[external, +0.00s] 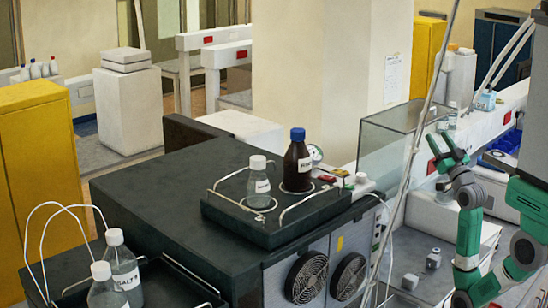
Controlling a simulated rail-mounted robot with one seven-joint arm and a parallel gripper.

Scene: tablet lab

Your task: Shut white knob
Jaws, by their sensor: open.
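A small white rounded piece (361,178) that looks like a knob sits beside the right end of the black bottle tray (262,236), near a round gauge (315,153). It is too small to tell whether it is open or shut. My gripper (443,146) is at the right, at the end of my green and grey arm. Its two fingers are spread and empty, pointing up and to the left. It is apart from the white piece, to its right in the picture.
A brown bottle (297,165) with a blue cap and a clear bottle (258,185) stand in the railed tray. A glass-walled box (385,150) stands behind. Two small grey-white items (410,281) lie on the lower bench.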

